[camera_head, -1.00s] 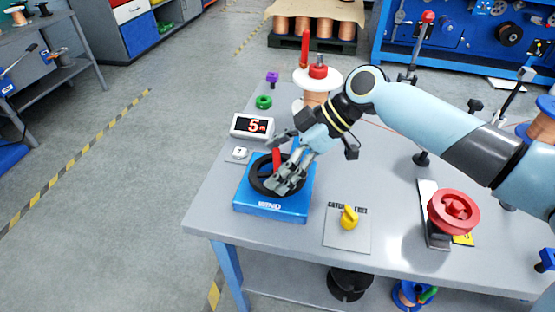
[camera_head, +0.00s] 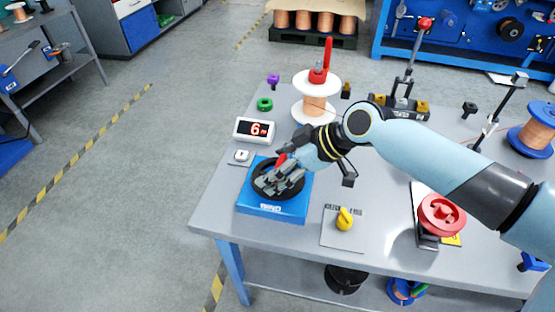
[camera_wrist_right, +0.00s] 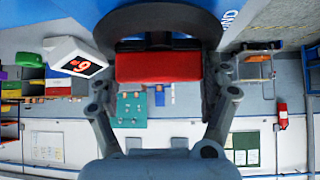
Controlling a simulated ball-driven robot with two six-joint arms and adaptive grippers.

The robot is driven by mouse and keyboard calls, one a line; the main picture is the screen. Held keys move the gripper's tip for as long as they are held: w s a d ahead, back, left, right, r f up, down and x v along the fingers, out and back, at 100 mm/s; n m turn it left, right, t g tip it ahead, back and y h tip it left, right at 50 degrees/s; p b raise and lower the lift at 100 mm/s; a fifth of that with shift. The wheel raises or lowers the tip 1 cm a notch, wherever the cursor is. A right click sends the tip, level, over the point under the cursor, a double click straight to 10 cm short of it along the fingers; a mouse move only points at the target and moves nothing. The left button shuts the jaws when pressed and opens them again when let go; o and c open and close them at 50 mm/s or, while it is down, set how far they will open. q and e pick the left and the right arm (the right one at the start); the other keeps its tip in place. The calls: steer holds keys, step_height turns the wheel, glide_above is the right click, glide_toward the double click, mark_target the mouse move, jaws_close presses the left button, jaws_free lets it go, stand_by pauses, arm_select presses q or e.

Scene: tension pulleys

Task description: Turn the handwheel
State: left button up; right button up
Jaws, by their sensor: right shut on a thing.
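The handwheel (camera_head: 297,190) is a black ring on top of a blue box (camera_head: 272,209) at the table's left front corner. Its red handle (camera_head: 281,160) stands up from the wheel and leans. My right gripper (camera_head: 275,180) is over the wheel, shut on the red handle, and hides part of the wheel. In the right wrist view the red handle (camera_wrist_right: 158,67) lies between the two fingers, with the dark wheel (camera_wrist_right: 170,22) beyond it. My left gripper is not in view.
A counter display (camera_head: 254,130) reads 6, beside a white button (camera_head: 241,155). A copper spool (camera_head: 315,106) with a red crank is behind the wheel. A yellow knob (camera_head: 344,219) and a red knob wheel (camera_head: 441,213) are to the right.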

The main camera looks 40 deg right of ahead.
steer(key=shift+s+f, duration=0.2)
steer(key=shift+f, duration=0.05)
steer(key=o, duration=1.1)
steer(key=shift+f, duration=0.1)
steer(key=shift+c, duration=0.2)
steer(key=shift+d, duration=0.1)
steer(key=v, duration=1.2)
